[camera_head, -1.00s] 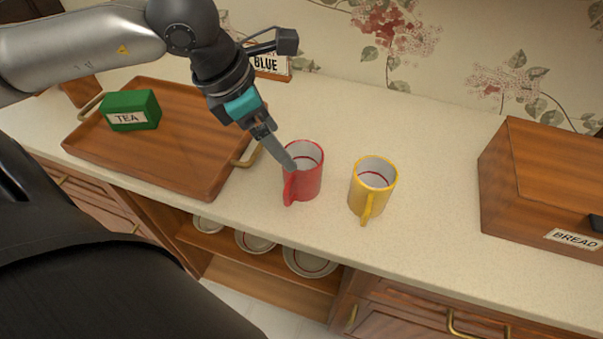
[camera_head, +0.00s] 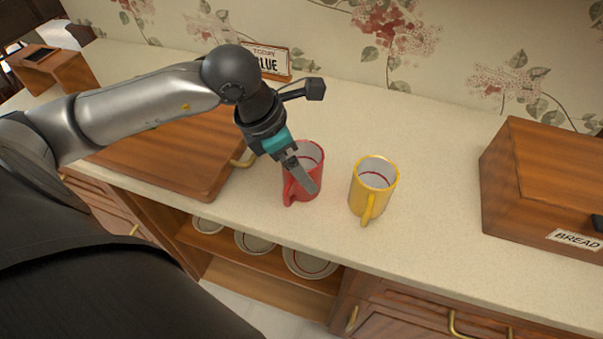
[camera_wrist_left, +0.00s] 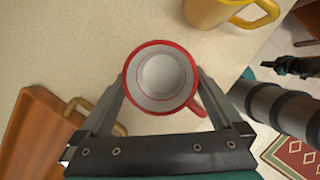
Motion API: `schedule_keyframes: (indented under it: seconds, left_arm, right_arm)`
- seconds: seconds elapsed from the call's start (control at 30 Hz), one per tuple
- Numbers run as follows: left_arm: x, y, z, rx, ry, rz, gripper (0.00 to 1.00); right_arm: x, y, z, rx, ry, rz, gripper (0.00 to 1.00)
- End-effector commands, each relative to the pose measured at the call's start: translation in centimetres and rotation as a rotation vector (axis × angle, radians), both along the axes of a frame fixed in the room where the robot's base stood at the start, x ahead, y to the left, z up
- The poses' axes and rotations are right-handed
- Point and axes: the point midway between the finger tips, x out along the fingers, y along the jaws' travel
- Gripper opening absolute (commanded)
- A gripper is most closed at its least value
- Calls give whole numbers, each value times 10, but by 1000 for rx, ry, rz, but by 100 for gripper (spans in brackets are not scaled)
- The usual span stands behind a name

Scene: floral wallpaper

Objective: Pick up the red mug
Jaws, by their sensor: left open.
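The red mug (camera_head: 289,190) stands upright on the counter, left of the yellow mug (camera_head: 367,190). My left gripper (camera_head: 311,188) is at the red mug and covers part of its front. In the left wrist view the red mug (camera_wrist_left: 160,47) shows from above, empty inside, with its handle to the lower right. The open fingers of my left gripper (camera_wrist_left: 162,85) lie on either side of it. I cannot tell whether they touch it. Part of what looks like my right gripper (camera_wrist_left: 290,66) shows at the right edge of that view, its jaws unclear.
The yellow mug stands close on the right, with a small gap. A wooden tray (camera_head: 165,160) with brass handles lies to the left, partly behind my arm. A wooden bread box (camera_head: 540,180) stands at the right. A sign (camera_head: 270,60) stands by the wall. Counter behind the mugs is clear.

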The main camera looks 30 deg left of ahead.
Motion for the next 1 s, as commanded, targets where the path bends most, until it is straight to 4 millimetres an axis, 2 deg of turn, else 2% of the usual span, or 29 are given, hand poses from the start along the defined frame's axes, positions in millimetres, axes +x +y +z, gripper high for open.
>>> schedule_keyframes:
  seconds: [0.23,0.53,1.0]
  left_arm:
    - [11,-10,-29,-2,1,0,100]
    - [13,-11,-33,-1,0,0,100]
    - [12,-11,-33,-1,1,0,48]
  right_arm:
    - [0,0,-4,0,0,-1,0]
    - [0,0,-4,0,0,-1,0]
    - [0,0,-4,0,0,-2,0]
